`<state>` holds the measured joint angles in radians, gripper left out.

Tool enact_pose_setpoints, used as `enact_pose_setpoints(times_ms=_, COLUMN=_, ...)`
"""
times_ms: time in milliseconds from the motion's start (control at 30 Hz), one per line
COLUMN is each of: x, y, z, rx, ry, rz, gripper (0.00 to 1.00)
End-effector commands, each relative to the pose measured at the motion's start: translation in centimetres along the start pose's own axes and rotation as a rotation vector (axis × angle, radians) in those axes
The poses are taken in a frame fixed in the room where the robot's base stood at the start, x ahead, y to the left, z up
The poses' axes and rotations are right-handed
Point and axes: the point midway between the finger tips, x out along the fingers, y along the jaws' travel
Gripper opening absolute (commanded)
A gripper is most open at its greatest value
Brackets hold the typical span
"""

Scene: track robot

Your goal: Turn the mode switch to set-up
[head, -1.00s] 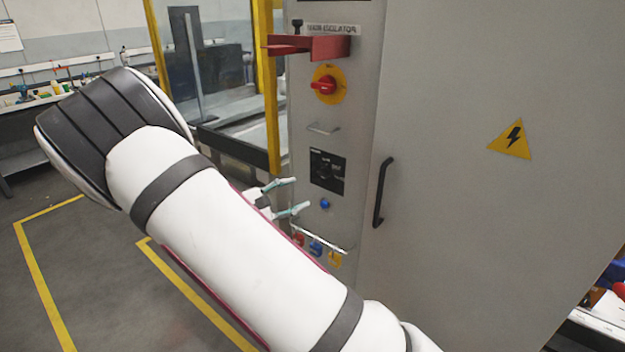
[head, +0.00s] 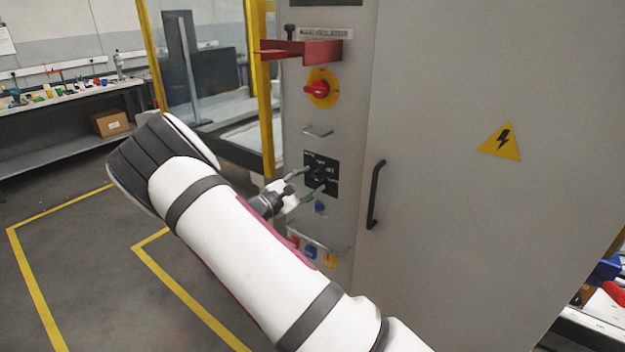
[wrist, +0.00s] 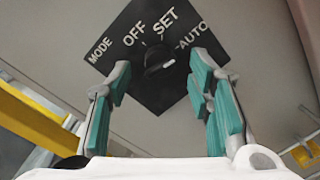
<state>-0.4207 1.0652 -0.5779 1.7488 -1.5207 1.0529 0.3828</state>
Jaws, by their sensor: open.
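The mode switch is a black knob (wrist: 158,58) on a black plate (wrist: 150,95) lettered MODE, OFF, SET and AUTO. In the head view the plate (head: 312,158) is on the grey cabinet's narrow panel, partly behind my fingers. My gripper (head: 311,181) is open in front of it. In the wrist view my teal-padded fingers (wrist: 160,76) stand apart, one on each side below the knob, with nothing between them. I cannot tell whether they touch the plate.
Above the switch are a red rotary isolator (head: 318,90) on yellow and a jutting red bracket (head: 305,49). A blue button (head: 320,207) sits just below. A black door handle (head: 375,195) is to the right. Yellow-framed glass guarding (head: 262,85) stands to the left.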

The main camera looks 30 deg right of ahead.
Motion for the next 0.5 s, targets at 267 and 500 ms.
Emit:
enact_pose_setpoints(times_ms=267, x=1.7, y=0.0, z=0.0, rx=0.000, ry=0.001, rz=0.001, gripper=0.47)
enact_pose_setpoints(times_ms=500, x=1.8, y=0.0, z=0.0, rx=0.000, ry=0.001, rz=0.000, gripper=0.47)
